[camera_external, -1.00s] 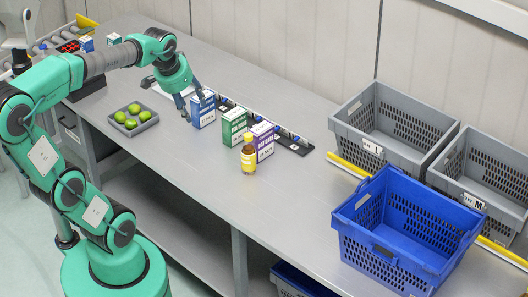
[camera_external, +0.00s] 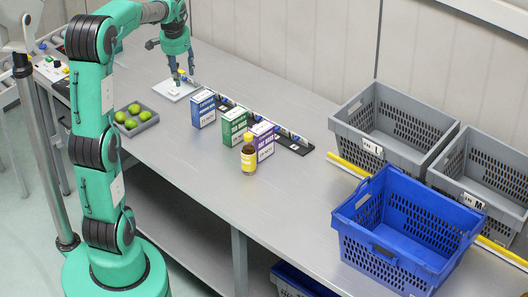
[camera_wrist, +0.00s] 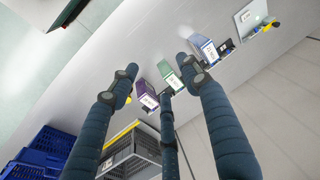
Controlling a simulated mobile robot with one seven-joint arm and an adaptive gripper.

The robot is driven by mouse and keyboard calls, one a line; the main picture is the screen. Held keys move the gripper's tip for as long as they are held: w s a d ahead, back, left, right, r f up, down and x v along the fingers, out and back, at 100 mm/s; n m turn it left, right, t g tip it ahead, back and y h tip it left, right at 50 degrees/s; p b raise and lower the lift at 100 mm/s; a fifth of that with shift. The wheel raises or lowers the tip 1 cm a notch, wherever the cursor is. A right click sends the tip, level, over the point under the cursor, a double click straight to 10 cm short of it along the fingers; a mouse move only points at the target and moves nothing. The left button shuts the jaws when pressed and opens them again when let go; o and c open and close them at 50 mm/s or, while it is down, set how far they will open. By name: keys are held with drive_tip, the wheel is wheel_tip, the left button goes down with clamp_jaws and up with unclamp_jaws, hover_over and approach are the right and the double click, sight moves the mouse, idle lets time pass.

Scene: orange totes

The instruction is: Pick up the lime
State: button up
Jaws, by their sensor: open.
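Several green limes (camera_external: 131,124) lie in a small grey tray (camera_external: 152,122) on the left part of the bench in the external view. My gripper (camera_external: 183,77) hangs above the bench to the right of and beyond the tray, near a white flat plate (camera_external: 172,92). It is clear of the limes. In the wrist view my gripper (camera_wrist: 158,78) has its fingers spread with nothing between them. No lime can be made out in the wrist view.
A blue tote (camera_external: 390,262) and grey totes (camera_external: 372,153) occupy the right. Bench between tray and boxes is clear.

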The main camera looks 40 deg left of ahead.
drive_tip(key=w+a+f+g, duration=0.1)
drive_tip(key=a+f, duration=0.4)
drive_tip(key=a, duration=0.3)
drive_tip(key=w+a+f, duration=0.2)
drive_tip(key=a+f, duration=0.3)
drive_tip(key=a, duration=0.4)
drive_tip(key=g+b, duration=0.1)
hover_over(131, 120)
wheel_tip(131, 120, down, 14)
drive_tip(key=r, duration=0.1)
drive_tip(key=shift+s+d+f+h, duration=0.1)
drive_tip(key=shift+d+f+h, duration=0.1)
drive_tip(key=shift+d+h, duration=0.15)
drive_tip(key=shift+f, duration=0.1)
drive_tip(key=shift+a+f+b, duration=0.2)
drive_tip(key=shift+f+b, duration=0.2)
drive_tip(key=shift+f, duration=1.7)
drive_tip(key=shift+a+f+b, duration=0.15)
drive_tip(key=shift+f+b, duration=0.25)
drive_tip(key=shift+f, duration=1.7)
drive_tip(key=shift+f, duration=0.1)
drive_tip(key=shift+a+f+b, duration=0.15)
drive_tip(key=shift+f+b, duration=0.65)
drive_tip(key=shift+f, duration=1.75)
drive_tip(key=shift+c, duration=0.5)
